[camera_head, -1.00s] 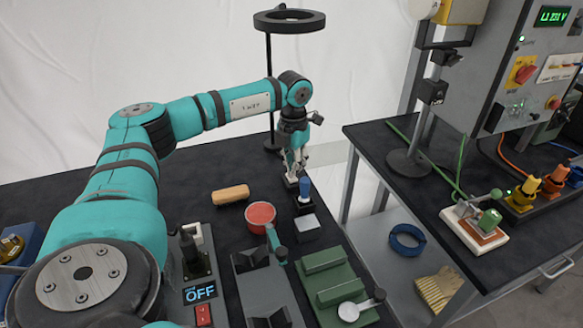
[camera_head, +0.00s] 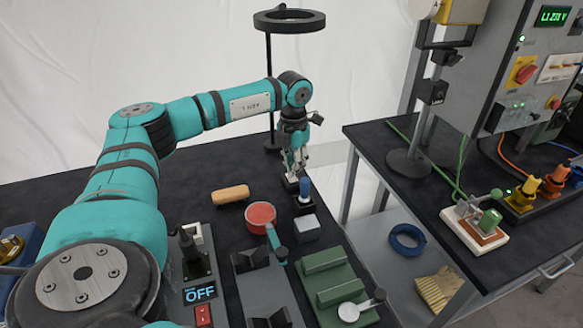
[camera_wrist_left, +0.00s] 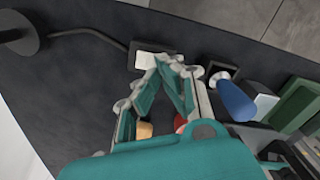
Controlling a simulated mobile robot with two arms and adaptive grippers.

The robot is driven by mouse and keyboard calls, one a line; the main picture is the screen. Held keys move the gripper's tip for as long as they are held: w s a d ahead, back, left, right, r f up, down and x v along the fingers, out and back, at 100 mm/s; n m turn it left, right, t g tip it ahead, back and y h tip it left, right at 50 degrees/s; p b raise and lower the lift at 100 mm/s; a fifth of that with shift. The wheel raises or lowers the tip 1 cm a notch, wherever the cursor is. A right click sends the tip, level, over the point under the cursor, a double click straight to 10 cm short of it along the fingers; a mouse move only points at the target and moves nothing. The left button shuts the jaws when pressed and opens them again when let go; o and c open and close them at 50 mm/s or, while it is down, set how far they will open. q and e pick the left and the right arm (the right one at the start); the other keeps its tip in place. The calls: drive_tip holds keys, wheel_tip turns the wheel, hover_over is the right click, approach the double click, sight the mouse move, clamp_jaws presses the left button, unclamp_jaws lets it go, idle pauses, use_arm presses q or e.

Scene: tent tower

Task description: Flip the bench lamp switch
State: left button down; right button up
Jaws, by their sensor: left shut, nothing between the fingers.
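The bench lamp (camera_head: 290,20) is a black ring on a thin post at the back of the left bench, and its ring looks dark. In the left wrist view, its round base (camera_wrist_left: 18,33) sends a cable to the lamp switch (camera_wrist_left: 148,60), a pale rocker in a dark housing. My left gripper (camera_head: 293,178) points down at the far right part of the bench. In the left wrist view, its fingertips (camera_wrist_left: 172,62) meet, shut and empty, right beside the rocker. I cannot tell whether they touch it. The fingers partly hide the switch in the head view. My right gripper is not in view.
A blue-handled tool (camera_head: 305,190) stands close beside the left gripper. A gap separates this bench from the right bench (camera_head: 375,150).

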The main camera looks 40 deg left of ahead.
sight(293, 179)
use_arm(q)
drive_tip(key=shift+f, duration=0.5)
idle(0.3)
drive_tip(key=shift+f+b, duration=0.6)
drive_tip(key=shift+f, duration=0.1)
drive_tip(key=shift+r, duration=0.15)
wheel_tip(293, 179, up, 7)
drive_tip(key=p, duration=0.6)
idle(0.4)
idle(0.4)
